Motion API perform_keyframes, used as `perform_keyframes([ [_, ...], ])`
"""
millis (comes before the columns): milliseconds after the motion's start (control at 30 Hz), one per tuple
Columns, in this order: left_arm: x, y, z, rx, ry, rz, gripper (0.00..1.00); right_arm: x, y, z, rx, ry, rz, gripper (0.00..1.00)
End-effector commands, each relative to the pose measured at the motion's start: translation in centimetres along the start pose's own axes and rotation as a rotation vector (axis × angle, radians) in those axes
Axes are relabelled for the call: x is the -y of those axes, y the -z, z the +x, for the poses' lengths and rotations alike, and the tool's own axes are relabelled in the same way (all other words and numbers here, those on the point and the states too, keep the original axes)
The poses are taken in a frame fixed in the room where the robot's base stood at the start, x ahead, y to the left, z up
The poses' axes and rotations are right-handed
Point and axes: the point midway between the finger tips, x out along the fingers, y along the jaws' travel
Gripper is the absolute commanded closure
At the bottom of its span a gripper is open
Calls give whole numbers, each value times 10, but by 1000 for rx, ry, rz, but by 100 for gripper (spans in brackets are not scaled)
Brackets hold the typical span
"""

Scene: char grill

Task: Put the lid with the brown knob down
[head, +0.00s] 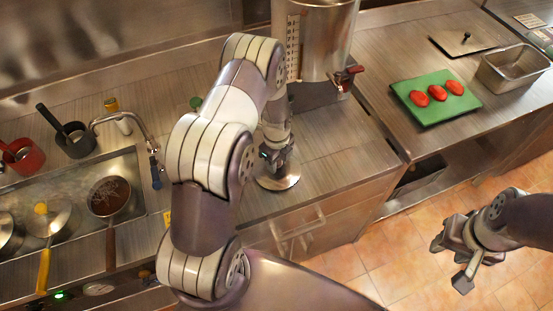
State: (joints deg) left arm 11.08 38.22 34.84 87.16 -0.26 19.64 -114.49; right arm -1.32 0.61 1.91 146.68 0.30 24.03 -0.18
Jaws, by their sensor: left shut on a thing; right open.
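A round shiny metal lid (279,183) is at the front part of the counter, left of the counter's corner. My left gripper (276,158) is directly above it and shut on it. The knob is hidden by the gripper, so its colour cannot be seen. The lid is at or just above the counter top; I cannot tell whether it touches. My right gripper (458,262) is open and empty, over the tiled floor at the right, away from the counters.
A large metal dispenser (320,40) stands behind the lid. A green board (436,98) with red pieces, a metal pan (513,68) and a flat lid (465,42) are on the right counter. Pots and a yellow-knobbed lid (48,217) are at the left. Counter (345,150) right of the lid is clear.

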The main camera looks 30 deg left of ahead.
Motion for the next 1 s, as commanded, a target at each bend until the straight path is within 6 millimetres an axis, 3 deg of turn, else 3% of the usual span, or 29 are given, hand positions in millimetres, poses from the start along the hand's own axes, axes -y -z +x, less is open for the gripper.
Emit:
perform_keyframes([
  [133,0,0,4,0,0,0,98,0,0,3,0,0,0,57],
  [167,0,0,3,0,0,0,60,0,0,3,0,0,0,57],
  [200,0,0,2,0,-1,0,46,0,0,2,0,0,0,57],
  [233,0,0,2,0,-1,0,40,0,0,2,0,0,0,57],
  [567,0,0,-3,0,0,0,40,0,0,-2,0,0,0,57],
  [667,1,0,-11,1,2,0,40,0,-1,6,0,0,0,57],
  [1000,1,0,-91,2,4,0,40,0,-4,30,0,0,0,57],
])
